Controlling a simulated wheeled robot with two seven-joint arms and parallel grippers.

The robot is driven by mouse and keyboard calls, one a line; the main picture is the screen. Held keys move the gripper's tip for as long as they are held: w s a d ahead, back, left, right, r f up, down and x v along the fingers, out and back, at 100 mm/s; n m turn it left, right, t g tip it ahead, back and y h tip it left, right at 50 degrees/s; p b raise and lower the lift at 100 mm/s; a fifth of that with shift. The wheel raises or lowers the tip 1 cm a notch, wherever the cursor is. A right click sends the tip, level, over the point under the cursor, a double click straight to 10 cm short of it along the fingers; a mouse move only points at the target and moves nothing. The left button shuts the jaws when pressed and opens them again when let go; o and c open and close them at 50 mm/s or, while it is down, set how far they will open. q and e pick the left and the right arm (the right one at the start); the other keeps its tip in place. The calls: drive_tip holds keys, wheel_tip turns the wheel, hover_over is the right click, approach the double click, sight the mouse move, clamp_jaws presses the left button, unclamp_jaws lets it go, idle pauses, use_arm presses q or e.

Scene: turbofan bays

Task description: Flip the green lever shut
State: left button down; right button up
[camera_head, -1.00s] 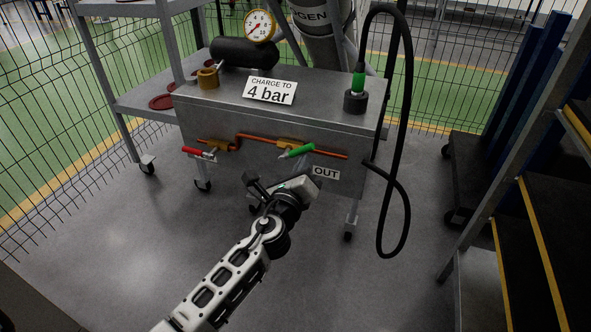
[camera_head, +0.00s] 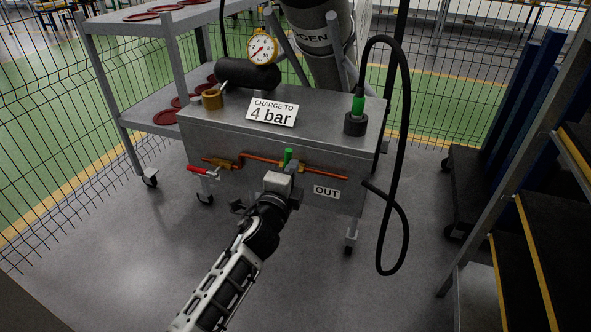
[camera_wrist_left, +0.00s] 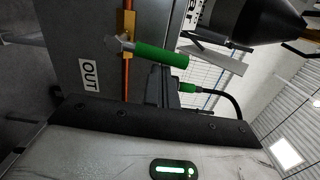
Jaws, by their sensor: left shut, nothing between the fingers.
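The green lever (camera_head: 288,156) is on the orange pipe (camera_head: 262,158) along the front of the grey cabinet. It stands roughly upright, across the pipe. In the left wrist view, its green grip (camera_wrist_left: 160,54) sticks out nearly at a right angle to the pipe, with a silver end at the pivot. My left gripper (camera_head: 279,181) is shut and empty, just below and in front of the lever, hiding its lower part. I cannot tell whether they touch. My right gripper is out of view.
A red lever (camera_head: 201,171) is at the pipe's left end, and an OUT label (camera_head: 326,191) at its right. A black hose (camera_head: 404,150) loops down the cabinet's right side. A pressure gauge (camera_head: 262,48) and a "CHARGE TO 4 bar" sign (camera_head: 272,111) are above. Shelving (camera_head: 480,225) stands right.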

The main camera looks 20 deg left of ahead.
use_arm(q)
drive_tip(key=shift+a+r+n, duration=0.1)
drive_tip(key=shift+a+n, duration=0.2)
drive_tip(key=shift+n, duration=0.3)
drive_tip(key=s, duration=1.6)
drive_tip(key=shift+d, duration=0.3)
